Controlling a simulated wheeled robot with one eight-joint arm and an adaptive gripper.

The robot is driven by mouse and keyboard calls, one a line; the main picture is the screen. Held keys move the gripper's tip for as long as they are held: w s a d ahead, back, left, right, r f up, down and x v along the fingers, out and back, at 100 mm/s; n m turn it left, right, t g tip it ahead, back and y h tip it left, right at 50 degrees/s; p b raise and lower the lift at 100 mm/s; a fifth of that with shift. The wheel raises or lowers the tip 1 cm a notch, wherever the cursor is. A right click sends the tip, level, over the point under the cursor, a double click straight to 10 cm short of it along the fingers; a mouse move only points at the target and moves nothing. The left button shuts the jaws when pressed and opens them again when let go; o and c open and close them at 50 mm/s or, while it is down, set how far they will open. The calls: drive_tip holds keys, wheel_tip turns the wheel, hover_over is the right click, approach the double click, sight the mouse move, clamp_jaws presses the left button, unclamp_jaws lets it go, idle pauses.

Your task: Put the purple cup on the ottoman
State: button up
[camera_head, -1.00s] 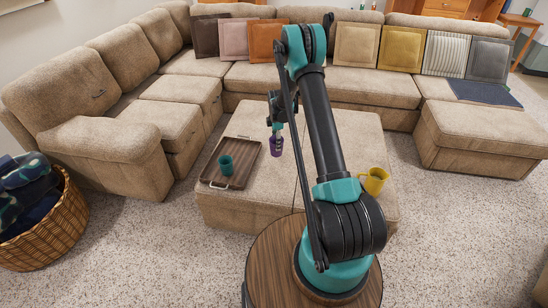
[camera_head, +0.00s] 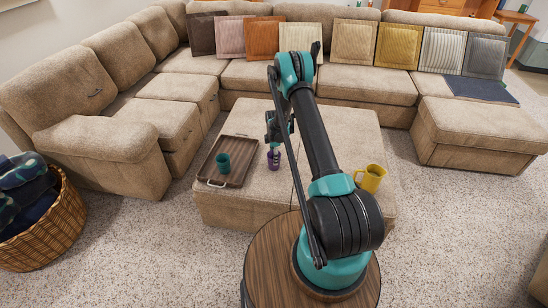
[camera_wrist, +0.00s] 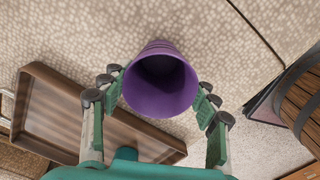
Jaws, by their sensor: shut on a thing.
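The purple cup (camera_head: 273,162) is low over the tan ottoman (camera_head: 239,207), just right of the wooden tray. I cannot tell whether its base touches the cushion. My gripper (camera_head: 273,146) is shut on the cup from above, partly hidden by my arm. In the wrist view the cup (camera_wrist: 160,84) shows its dark open mouth between my gripper's fingers (camera_wrist: 160,92), one on each side.
The wooden tray (camera_head: 210,176) with a teal cup (camera_head: 223,163) lies on the ottoman's left part. A yellow mug (camera_head: 371,178) stands near its right edge. A sectional sofa (camera_head: 365,84) surrounds the back and left. Bare ottoman surface lies between the purple cup and the mug.

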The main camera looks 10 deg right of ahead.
drive_tip(key=shift+f, duration=0.1)
drive_tip(key=o, duration=1.1)
